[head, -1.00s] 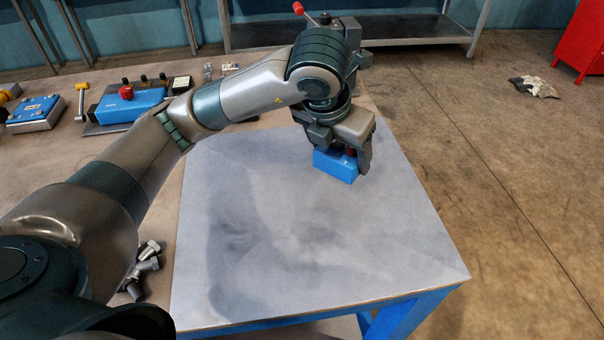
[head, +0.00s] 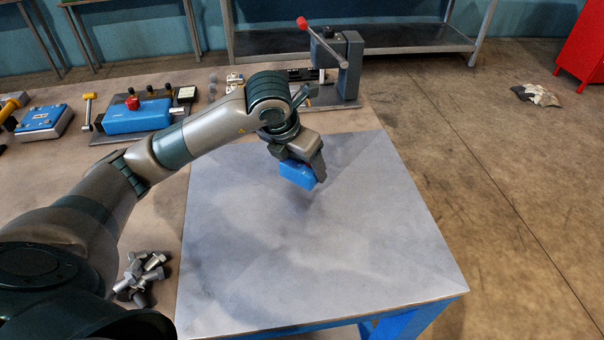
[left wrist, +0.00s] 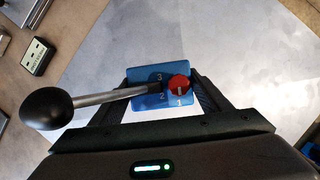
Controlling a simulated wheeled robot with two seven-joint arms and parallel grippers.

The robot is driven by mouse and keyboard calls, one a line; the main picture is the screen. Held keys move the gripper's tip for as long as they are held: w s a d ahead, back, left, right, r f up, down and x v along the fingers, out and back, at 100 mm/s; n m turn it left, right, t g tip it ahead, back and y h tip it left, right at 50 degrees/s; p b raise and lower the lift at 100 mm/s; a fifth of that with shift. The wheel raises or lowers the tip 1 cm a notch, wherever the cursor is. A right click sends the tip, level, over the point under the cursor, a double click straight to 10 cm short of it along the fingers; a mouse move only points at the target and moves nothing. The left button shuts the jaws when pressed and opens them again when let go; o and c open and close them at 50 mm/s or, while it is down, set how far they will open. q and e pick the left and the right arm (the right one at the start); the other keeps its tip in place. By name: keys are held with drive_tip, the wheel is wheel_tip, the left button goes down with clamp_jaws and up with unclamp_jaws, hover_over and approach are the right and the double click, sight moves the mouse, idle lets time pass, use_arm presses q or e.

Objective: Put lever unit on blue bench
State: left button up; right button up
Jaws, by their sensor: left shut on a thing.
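The lever unit is a blue box (head: 297,173). My left gripper (head: 300,158) is shut on it and holds it, tilted in the head view, above the far part of the blue bench. In the left wrist view the unit (left wrist: 146,72) sits between the two fingers, showing a red knob, the numbers 1, 2 and 3, and a lever with a black ball (left wrist: 46,108) reaching left. The blue bench (head: 310,270) has a bare grey top and blue legs. A faint dark patch lies on the top below the unit. My right gripper is not in view.
A brown table at left and behind bears a blue unit with a red knob (head: 137,116), a blue-topped box (head: 42,121), grey bolts (head: 140,275) and a lever press (head: 350,65). The bench top is clear; open floor lies to the right.

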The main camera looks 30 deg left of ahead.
use_arm(q)
drive_tip(key=shift+f, duration=0.3)
wheel_tip(320, 180, down, 3)
drive_tip(key=shift+r+p, duration=0.15)
drive_tip(key=shift+p, duration=0.7)
drive_tip(key=shift+f, duration=0.25)
drive_tip(key=shift+f, duration=0.2)
drive_tip(key=o, duration=1.5)
drive_tip(key=shift+c, duration=0.2)
drive_tip(key=shift+r, duration=0.1)
